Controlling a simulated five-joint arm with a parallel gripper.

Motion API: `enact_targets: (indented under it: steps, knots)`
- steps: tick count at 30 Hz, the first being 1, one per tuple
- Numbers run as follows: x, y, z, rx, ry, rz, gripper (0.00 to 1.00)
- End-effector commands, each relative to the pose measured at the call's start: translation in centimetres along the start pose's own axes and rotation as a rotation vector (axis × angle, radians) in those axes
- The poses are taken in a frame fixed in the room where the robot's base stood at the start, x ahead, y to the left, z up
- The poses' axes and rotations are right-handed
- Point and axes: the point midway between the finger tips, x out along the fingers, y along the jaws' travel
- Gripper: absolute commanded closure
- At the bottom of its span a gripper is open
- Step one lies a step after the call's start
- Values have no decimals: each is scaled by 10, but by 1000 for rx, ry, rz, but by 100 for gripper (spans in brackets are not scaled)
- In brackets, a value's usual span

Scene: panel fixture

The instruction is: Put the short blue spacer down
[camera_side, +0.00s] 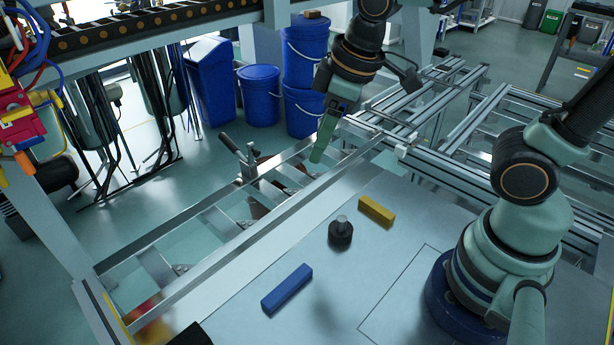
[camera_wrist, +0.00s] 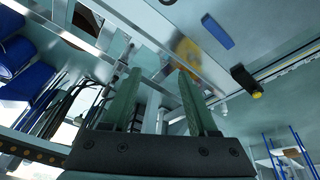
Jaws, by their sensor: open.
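The blue spacer (camera_side: 287,289) is a plain rectangular bar. It lies flat on the grey panel (camera_side: 240,322), near the panel's left part in the side view. It also shows at the top of the wrist view (camera_wrist: 217,31), beyond the fingertips and clear of them. My gripper (camera_side: 317,158) has green fingers and hangs over the metal rails behind the panel, well away from the spacer. In the wrist view my gripper's two fingers (camera_wrist: 158,70) stand wide apart with nothing held between them.
A yellow bar (camera_side: 376,210) and a black round knob with a metal top (camera_side: 341,233) sit on the panel, right of the blue spacer. Metal rails (camera_side: 225,225) with a clamp-like handle (camera_side: 240,155) run behind. Bare panel surrounds the blue spacer.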

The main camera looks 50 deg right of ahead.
Motion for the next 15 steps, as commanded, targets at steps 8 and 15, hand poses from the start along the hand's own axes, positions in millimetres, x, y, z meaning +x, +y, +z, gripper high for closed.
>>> enact_targets:
  steps: [8,15]
  knots:
    - [-36,55,39,467,138,112,41]
    - [-40,61,46,546,160,128,41]
